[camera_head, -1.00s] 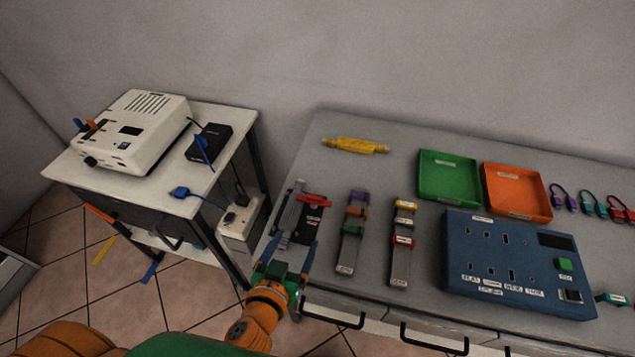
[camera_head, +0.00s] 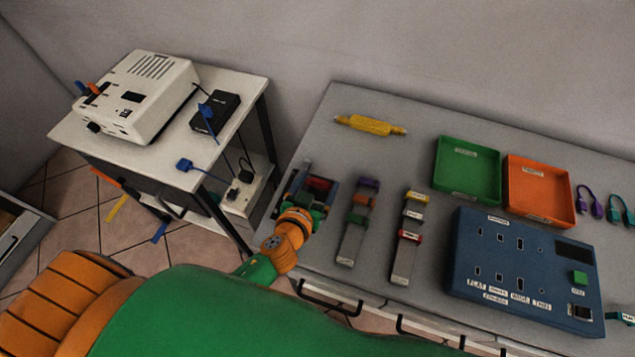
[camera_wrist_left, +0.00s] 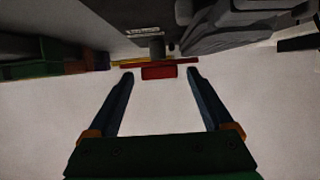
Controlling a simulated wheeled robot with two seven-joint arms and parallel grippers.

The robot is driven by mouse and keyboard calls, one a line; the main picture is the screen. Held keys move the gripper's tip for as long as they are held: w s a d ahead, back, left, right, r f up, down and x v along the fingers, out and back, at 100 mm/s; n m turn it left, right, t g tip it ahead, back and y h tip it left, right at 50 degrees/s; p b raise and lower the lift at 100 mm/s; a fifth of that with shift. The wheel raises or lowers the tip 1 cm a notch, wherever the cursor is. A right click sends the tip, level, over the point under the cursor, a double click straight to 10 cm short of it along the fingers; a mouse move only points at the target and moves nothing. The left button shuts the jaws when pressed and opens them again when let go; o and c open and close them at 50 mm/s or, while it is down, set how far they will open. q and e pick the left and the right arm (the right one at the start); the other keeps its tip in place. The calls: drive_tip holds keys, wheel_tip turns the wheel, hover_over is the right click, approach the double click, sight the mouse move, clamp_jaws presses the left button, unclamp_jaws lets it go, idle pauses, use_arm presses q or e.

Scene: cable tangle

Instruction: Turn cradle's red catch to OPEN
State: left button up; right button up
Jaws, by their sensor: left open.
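The red catch (camera_head: 319,184) sits on the dark cradle at the left end of the workbench, partly hidden by my left gripper in the head view. In the left wrist view the red catch (camera_wrist_left: 159,72) lies ahead, centred between the two fingertips, with the dark cradle body (camera_wrist_left: 150,22) behind it. My left gripper (camera_wrist_left: 158,74) is open, one finger on each side of the catch; I cannot tell whether either touches it. My left gripper also shows over the cradle in the head view (camera_head: 308,188). The OPEN mark cannot be read. My right gripper is not in view.
Strips with coloured clips (camera_head: 357,225) stand just right of the cradle. A blue socket panel (camera_head: 470,255), green tray (camera_head: 440,185) and orange tray (camera_head: 510,205) are further right. A yellow cable piece (camera_head: 369,125) lies behind. A side table with a white device (camera_head: 150,80) stands left.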

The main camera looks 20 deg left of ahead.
use_arm(q)
drive_tip(key=shift+s, duration=0.15)
drive_tip(key=c, duration=0.4)
drive_tip(key=shift+r, duration=0.1)
clamp_jaws()
